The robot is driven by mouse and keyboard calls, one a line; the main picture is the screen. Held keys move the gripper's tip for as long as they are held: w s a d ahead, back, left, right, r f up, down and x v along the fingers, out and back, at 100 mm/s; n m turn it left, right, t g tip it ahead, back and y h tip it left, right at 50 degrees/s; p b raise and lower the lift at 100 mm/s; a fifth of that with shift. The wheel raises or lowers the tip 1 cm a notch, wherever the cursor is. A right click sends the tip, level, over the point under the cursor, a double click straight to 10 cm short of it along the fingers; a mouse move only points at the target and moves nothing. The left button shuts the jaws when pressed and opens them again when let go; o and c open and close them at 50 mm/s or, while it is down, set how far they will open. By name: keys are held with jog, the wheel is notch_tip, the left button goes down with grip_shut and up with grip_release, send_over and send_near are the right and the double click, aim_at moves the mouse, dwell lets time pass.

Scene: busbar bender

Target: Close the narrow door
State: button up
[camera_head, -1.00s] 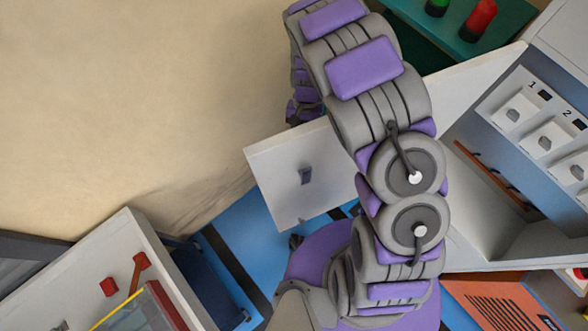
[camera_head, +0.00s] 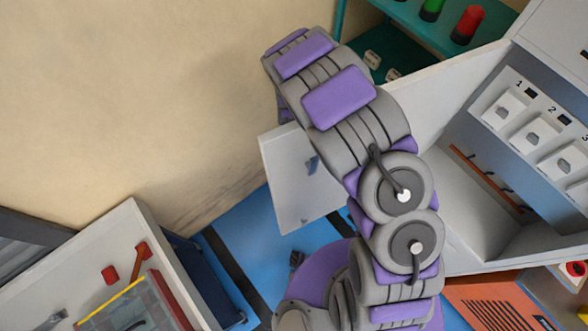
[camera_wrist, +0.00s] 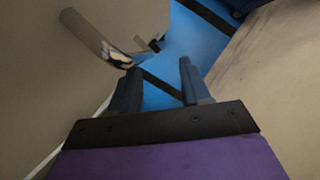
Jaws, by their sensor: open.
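The narrow door (camera_head: 288,190) is a white panel with a small grey handle (camera_head: 312,165). In the head view it stands open, out from the white cabinet (camera_head: 470,205), and my arm covers its right part. In the wrist view a pale panel, seemingly the door (camera_wrist: 70,95), fills the left side, with a rounded bar handle (camera_wrist: 95,38) on it. My gripper (camera_wrist: 160,70) is open and empty, its two dark fingers apart beside this panel. I cannot tell whether the left finger touches it. In the head view the fingers are hidden behind my arm.
The cabinet holds numbered switches (camera_head: 535,135) and a copper-coloured bar (camera_head: 490,178). A teal shelf (camera_head: 425,22) with green and red lamps stands behind. A white machine (camera_head: 95,255) with red parts is at lower left. Blue floor (camera_head: 240,230) lies between; a beige wall is beyond.

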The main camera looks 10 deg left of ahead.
jog(key=shift+s+d+r, duration=0.1)
jog(key=shift+s+d, duration=0.1)
jog(key=shift+d, duration=0.25)
jog(key=c, duration=0.5)
jog(key=shift+a, duration=0.2)
grip_shut()
jog(key=shift+d, duration=0.2)
jog(key=shift+a, duration=0.25)
